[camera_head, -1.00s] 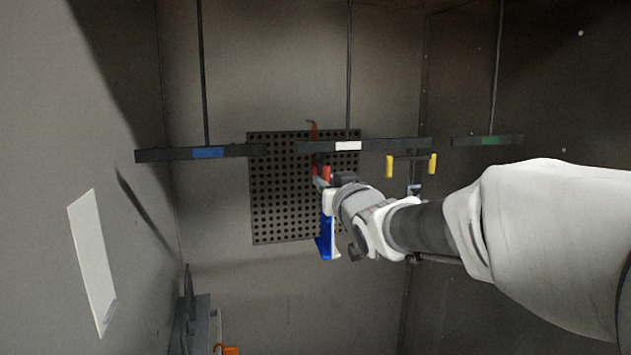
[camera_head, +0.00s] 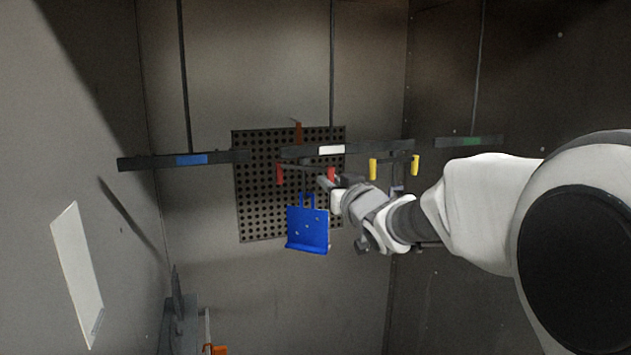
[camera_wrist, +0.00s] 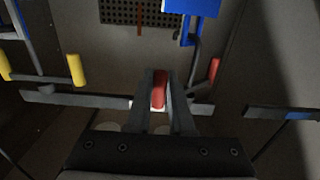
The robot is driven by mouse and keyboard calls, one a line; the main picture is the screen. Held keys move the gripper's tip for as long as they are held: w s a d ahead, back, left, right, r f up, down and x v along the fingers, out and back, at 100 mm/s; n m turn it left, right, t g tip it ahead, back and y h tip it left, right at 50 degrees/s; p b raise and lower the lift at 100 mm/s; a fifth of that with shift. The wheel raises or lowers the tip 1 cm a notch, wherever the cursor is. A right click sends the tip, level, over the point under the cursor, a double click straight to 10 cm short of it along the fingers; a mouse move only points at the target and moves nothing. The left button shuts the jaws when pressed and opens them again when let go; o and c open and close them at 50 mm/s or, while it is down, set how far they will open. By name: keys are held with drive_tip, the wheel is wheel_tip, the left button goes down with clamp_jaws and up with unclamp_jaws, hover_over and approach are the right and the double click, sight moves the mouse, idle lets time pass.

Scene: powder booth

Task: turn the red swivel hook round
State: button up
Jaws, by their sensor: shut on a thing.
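The red swivel hook hangs under the middle bar, with a red grip at each end of its crosspiece. Its left red grip (camera_head: 279,174) is free and also shows in the wrist view (camera_wrist: 214,70). My gripper (camera_wrist: 160,90) is shut on the other red grip (camera_wrist: 158,86), which stands between the fingers. In the head view my gripper (camera_head: 327,181) is at the right end of the hook. A blue bracket (camera_head: 307,230) hangs below the hook, its broad face towards the head camera. The hook's lower part is partly hidden behind the bracket.
A yellow-gripped hook (camera_head: 372,169) hangs close on the right, near my wrist. The middle bar (camera_head: 385,147) has a white label; bars with blue (camera_head: 191,159) and green (camera_head: 470,141) labels flank it. A perforated panel (camera_head: 256,215) is behind.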

drive_tip(key=shift+w+d+p, duration=0.25)
drive_tip(key=shift+w+p, duration=0.05)
drive_tip(key=shift+w, duration=0.65)
drive_tip(key=shift+x, duration=1)
drive_tip(key=o, duration=0.8)
drive_tip(key=shift+d, duration=0.15)
drive_tip(key=shift+c, duration=0.2)
drive_tip(key=v, duration=0.9)
drive_tip(key=shift+b, duration=0.45)
